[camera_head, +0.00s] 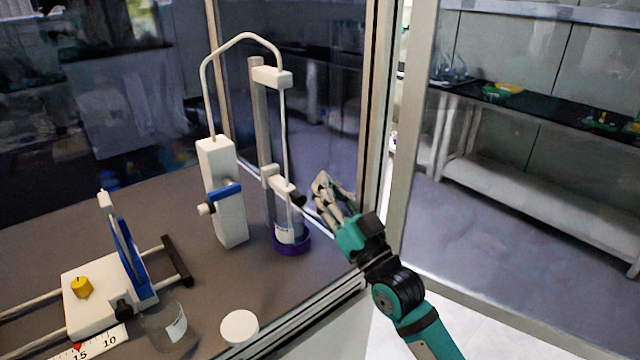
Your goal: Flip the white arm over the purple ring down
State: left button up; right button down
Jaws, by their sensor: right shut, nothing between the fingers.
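The purple ring (292,247) sits on the dark bench top at the foot of a grey upright post, around the base of a small clear vessel (287,232). Above it, a white arm (279,181) sticks out from the post toward the right, with a black knob at its end. My right gripper (322,187) comes in from the lower right. It is shut and empty, just right of the black knob; whether it touches the knob is hard to tell. My left gripper is not in view.
A white pump-like unit (222,195) with a blue band stands left of the post, joined by a bent white tube. A white slider device (88,298), a clear bottle (165,330) and a white round lid (240,327) are nearer. A metal frame edge (300,318) borders the bench.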

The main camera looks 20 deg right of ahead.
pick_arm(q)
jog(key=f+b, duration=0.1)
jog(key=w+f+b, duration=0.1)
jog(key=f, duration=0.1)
pick_arm(e)
jog(key=v, duration=0.7)
jog(key=shift+f, duration=0.2)
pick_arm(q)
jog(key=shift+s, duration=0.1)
